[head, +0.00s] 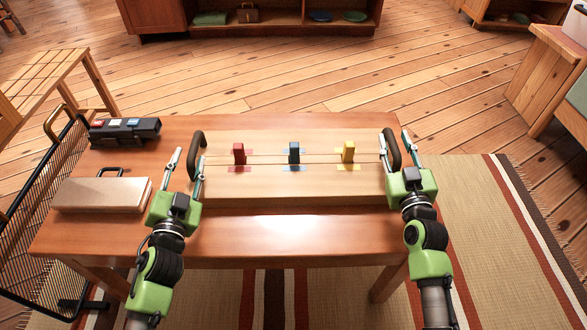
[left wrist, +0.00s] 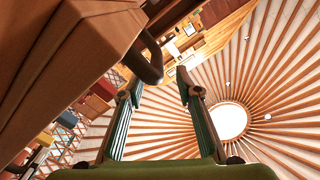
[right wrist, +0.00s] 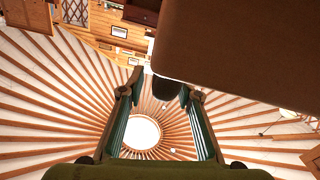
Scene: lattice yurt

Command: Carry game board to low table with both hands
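The game board (head: 260,192) is a pale wooden slab lying flat on a reddish wooden table (head: 300,228). My left gripper (head: 189,154) is open around the board's dark left handle (head: 196,146), which also shows in the left wrist view (left wrist: 150,62). My right gripper (head: 394,136) is open around the right handle (head: 391,147); its dark end shows between the fingers in the right wrist view (right wrist: 165,88). I cannot tell which furniture is the low table.
A dark case with coloured buttons (head: 125,131) and a pale handled box (head: 101,194) stand left on the table. A black mesh rack (head: 42,225) and slatted bench (head: 45,78) are left. A wooden bench (head: 548,82) is right. The floor beyond the table is clear.

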